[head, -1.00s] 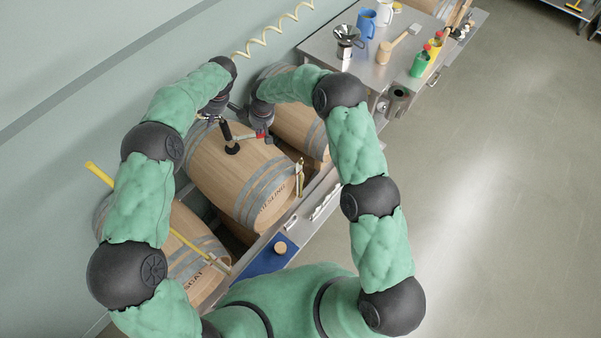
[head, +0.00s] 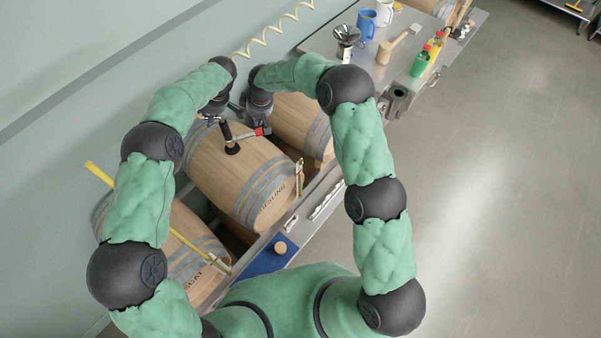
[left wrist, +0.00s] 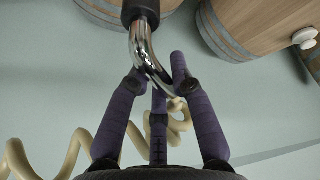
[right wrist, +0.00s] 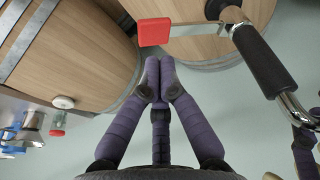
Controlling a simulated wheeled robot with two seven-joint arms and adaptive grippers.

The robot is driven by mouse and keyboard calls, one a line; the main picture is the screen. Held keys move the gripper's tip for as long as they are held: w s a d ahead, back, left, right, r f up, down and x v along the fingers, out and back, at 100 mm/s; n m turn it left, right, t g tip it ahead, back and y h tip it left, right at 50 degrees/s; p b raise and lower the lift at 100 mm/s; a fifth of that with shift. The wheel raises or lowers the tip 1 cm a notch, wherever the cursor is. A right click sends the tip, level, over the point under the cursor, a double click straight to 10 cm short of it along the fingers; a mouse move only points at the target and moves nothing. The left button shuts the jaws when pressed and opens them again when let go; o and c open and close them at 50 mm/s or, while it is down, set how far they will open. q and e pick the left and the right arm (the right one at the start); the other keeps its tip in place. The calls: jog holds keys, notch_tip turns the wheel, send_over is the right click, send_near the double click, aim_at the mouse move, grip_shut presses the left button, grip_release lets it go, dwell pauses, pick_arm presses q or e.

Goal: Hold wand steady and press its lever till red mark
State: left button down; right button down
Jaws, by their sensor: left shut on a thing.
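The wand has a black sleeve (head: 231,136), standing upright at the top of the middle barrel (head: 225,165), and a bent chrome pipe (left wrist: 145,50). My left gripper (left wrist: 160,82) is shut around this pipe. The wand's lever (head: 246,135) sticks out to the right and ends in a red tip (right wrist: 155,32). My right gripper (right wrist: 159,68) has its fingertips together with nothing between them. In the right wrist view the red tip shows just beyond these fingertips; I cannot tell whether they touch. I cannot make out a red mark apart from this tip.
A steel table (head: 372,72) with jugs, a mallet and bottles is at the back. A coiled yellow hose (head: 270,38) hangs by the wall.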

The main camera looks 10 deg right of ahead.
jog(key=shift+r, duration=0.1)
jog(key=v, duration=0.3)
jog(key=shift+w+a+r, duration=0.2)
jog(key=shift+w+r, duration=0.1)
jog(key=shift+r, duration=0.2)
pick_arm(q)
jog(key=c, duration=1)
grip_release()
jog(key=shift+v, duration=3.8)
jog(key=shift+d+f, duration=0.1)
pick_arm(e)
jog(key=shift+d, duration=0.1)
